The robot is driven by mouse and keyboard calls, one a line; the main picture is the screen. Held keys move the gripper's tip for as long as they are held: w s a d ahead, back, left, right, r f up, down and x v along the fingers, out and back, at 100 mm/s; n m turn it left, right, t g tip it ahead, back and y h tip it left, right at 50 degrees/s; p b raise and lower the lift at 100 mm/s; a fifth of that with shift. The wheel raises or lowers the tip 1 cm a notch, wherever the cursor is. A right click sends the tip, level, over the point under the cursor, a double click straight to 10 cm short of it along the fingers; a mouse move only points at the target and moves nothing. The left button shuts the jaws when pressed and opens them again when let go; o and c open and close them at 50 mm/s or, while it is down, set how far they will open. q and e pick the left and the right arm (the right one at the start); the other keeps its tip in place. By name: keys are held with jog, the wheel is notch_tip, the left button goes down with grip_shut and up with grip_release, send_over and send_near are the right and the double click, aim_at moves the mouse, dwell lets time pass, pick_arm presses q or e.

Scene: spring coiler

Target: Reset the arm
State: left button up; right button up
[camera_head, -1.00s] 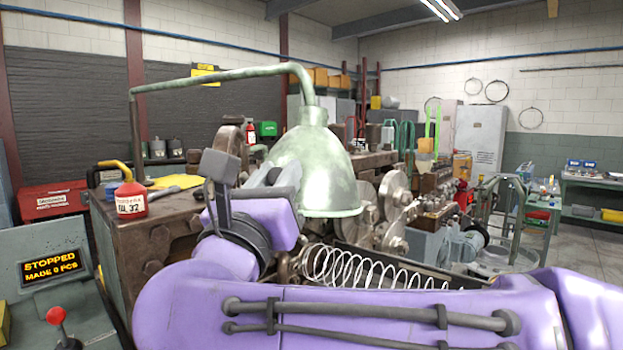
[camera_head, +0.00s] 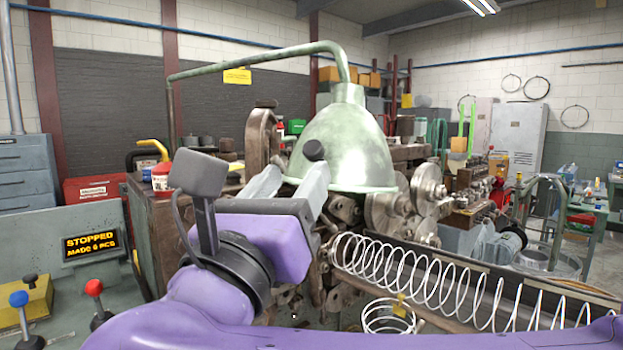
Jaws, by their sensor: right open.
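My purple right arm crosses the bottom of the head view. Its right gripper (camera_head: 291,183) points away from me, with two grey fingers apart and nothing seen between them. The fingertips show in front of the lower left part of the green lamp shade (camera_head: 345,145); I cannot tell whether they touch it. The coiling machine (camera_head: 425,195), with its round metal rollers, stands behind and to the right of the gripper. A long white spring (camera_head: 440,280) lies in a trough to the right of the gripper. My left gripper is out of view.
A control panel (camera_head: 55,215) at left has a display (camera_head: 91,245) reading STOPPED, a red-knobbed lever (camera_head: 94,288) and a blue-knobbed lever (camera_head: 19,300). A loose coil (camera_head: 388,318) lies below the trough. A red can (camera_head: 162,176) stands on the machine's left end.

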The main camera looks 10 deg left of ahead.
jog(key=v, duration=0.2)
jog(key=shift+s+f, duration=0.1)
jog(key=shift+s, duration=0.25)
